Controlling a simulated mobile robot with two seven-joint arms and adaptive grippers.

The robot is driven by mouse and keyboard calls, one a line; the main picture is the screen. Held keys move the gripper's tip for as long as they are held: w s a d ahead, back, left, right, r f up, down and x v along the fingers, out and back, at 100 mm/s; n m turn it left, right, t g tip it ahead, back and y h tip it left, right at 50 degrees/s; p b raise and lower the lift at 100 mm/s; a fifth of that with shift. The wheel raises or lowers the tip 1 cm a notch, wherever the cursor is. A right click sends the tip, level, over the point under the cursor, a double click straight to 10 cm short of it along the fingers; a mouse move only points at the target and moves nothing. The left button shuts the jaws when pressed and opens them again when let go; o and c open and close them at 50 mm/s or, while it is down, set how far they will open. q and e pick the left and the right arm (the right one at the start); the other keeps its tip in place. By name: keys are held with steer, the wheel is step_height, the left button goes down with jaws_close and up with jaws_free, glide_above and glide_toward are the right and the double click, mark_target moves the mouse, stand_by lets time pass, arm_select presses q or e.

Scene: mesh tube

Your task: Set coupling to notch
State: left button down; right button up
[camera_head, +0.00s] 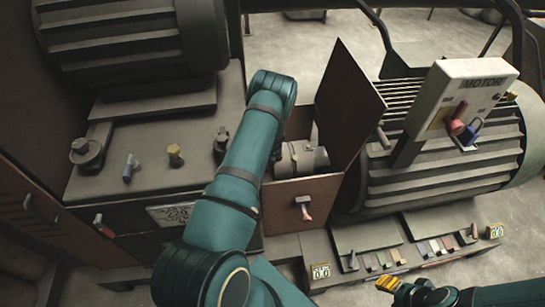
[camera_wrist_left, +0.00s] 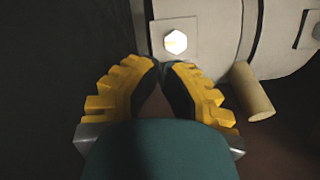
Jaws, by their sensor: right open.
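The coupling (camera_head: 303,158) is a grey-beige cylinder inside an open brown housing, partly hidden by my left arm. In the left wrist view the coupling (camera_wrist_left: 285,45) fills the upper right, with a bright hex bolt (camera_wrist_left: 176,41) on a square plate beside it and a tan peg (camera_wrist_left: 252,92) sticking out. My left gripper (camera_wrist_left: 164,68) has its yellow-padded fingertips almost together, just below the bolt, with nothing visible between them. In the head view it is hidden behind my arm. My right gripper (camera_head: 395,285) is open at the bottom right, away from the coupling. I cannot make out a notch.
The housing's raised brown door (camera_head: 350,105) stands right of the coupling; its front panel (camera_head: 285,203) has a red-tipped handle (camera_head: 304,208). A ribbed motor (camera_head: 440,160) and a control box (camera_head: 462,95) with a padlock (camera_head: 468,133) stand right. Small blocks (camera_head: 430,248) line a low tray.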

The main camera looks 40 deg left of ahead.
arm_select(q)
steer(key=shift+w+a+r, duration=0.1)
steer(key=shift+w+a, duration=0.45)
arm_select(e)
steer(key=shift+s+f, duration=0.1)
steer(key=shift+f, duration=0.15)
